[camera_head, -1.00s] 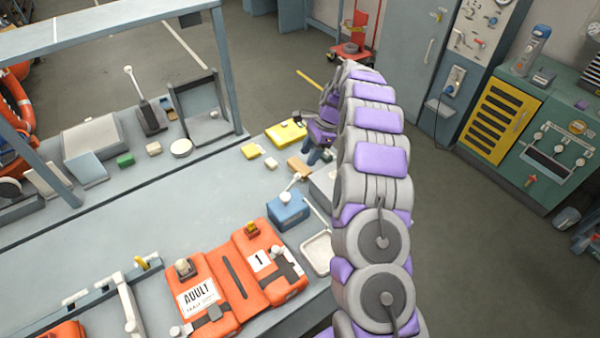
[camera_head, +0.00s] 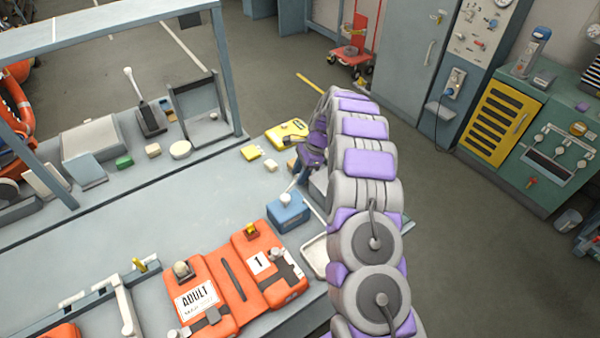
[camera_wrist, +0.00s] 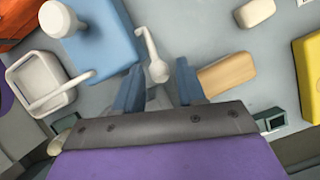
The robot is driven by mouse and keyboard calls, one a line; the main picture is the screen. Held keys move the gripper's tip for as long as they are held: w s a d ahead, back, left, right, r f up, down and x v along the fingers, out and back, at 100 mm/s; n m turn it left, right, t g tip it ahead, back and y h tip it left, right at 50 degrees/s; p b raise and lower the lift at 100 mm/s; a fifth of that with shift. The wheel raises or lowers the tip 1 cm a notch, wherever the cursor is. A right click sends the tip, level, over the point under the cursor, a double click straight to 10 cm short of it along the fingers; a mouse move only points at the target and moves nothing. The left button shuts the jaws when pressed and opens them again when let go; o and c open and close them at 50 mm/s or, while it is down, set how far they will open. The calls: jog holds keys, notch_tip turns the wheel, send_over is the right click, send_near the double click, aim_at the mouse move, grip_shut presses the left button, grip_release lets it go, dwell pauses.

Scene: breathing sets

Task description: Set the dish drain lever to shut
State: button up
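My gripper (camera_wrist: 158,84) is open.
A tan block (camera_wrist: 227,74) lies close to the right finger. A yellow case (camera_head: 287,133) lies beyond my gripper. An orange vest pack (camera_head: 225,280) lies at the front of the grey bench (camera_head: 150,215), whose middle is clear.

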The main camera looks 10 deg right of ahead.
aim_at(292, 184)
grip_shut()
jog(key=shift+r, duration=0.15)
dwell(0.4)
jog(key=a+r+h+p, duration=0.1)
jog(key=p, duration=0.2)
jog(key=shift+s+r+t, duration=0.15)
jog(key=shift+s+t, duration=0.05)
jog(key=shift+t, duration=0.1)
jog(key=a+h+p, duration=0.1)
jog(key=a+r+t+h+p, duration=0.1)
jog(key=p, duration=0.1)
jog(key=shift+s+h, duration=0.4)
jog(key=shift+s+a+f+t+h+b, duration=0.1)
jog(key=shift+s+a+t+h+b, duration=0.15)
jog(key=shift+a+h, duration=0.2)
jog(key=shift+s+a+f+t+h+b, duration=0.1)
jog(key=shift+a+t+h+b, duration=0.05)
jog(key=shift+a+h+b, duration=0.25)
jog(key=shift+s+a+r+t+h+b, duration=0.2)
jog(key=shift+a+t+h+b, duration=0.1)
jog(key=shift+a+h+b, duration=0.45)
jog(key=shift+s+a+f+b, duration=0.1)
jog(key=shift+s+a+b, duration=0.15)
jog(key=shift+b, duration=0.65)
jog(key=shift+s+a, duration=0.15)
jog(key=shift+a, duration=0.2)
